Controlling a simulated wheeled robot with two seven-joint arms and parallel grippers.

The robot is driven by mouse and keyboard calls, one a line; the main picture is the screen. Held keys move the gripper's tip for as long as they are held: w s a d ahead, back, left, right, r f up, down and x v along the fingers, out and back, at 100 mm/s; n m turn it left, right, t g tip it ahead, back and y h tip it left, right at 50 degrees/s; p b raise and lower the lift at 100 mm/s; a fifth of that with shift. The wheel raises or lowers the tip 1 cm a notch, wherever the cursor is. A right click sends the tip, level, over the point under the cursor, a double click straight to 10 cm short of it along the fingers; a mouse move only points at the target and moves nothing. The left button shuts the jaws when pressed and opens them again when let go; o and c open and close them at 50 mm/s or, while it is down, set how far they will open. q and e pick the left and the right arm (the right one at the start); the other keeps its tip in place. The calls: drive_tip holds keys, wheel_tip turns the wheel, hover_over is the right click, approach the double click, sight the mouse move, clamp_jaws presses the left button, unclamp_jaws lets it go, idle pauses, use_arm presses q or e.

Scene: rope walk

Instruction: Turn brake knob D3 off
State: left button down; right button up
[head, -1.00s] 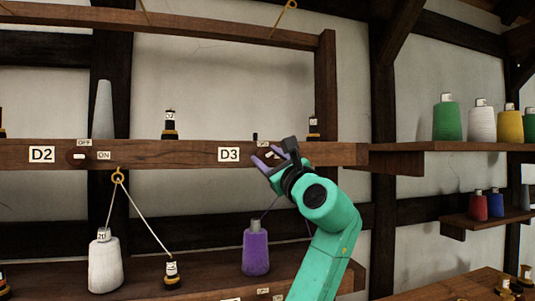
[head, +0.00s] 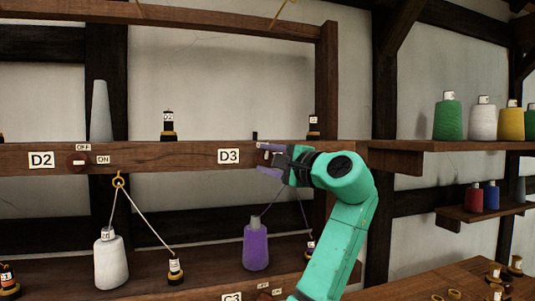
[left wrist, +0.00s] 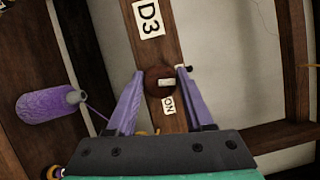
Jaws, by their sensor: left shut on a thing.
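Brake knob D3 is a round reddish-brown knob (left wrist: 153,77) with a white mark, on the wooden rail (head: 190,157) beside the D3 label (head: 228,156). My left gripper (head: 262,158) is shut on the knob, its purple fingers on either side of it in the left wrist view (left wrist: 160,73). The white mark points toward the right finger there, crosswise to the direction of the ON label (left wrist: 168,104). In the head view the gripper mostly hides the knob. My right gripper is not in view.
Knob D2 (head: 75,162) sits further left on the rail, with OFF and ON labels. A purple cone (head: 256,246) with thread stands on the shelf below. A white cone (head: 111,262) stands left of it. Coloured cones fill shelves at the right.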

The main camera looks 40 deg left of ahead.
use_arm(q)
drive_tip(key=shift+n+h+p, duration=0.3)
drive_tip(key=shift+n, duration=0.5)
drive_tip(key=shift+c, duration=1.5)
unclamp_jaws()
drive_tip(key=b+v, duration=0.4)
drive_tip(key=v, duration=1)
drive_tip(key=shift+d, duration=0.25)
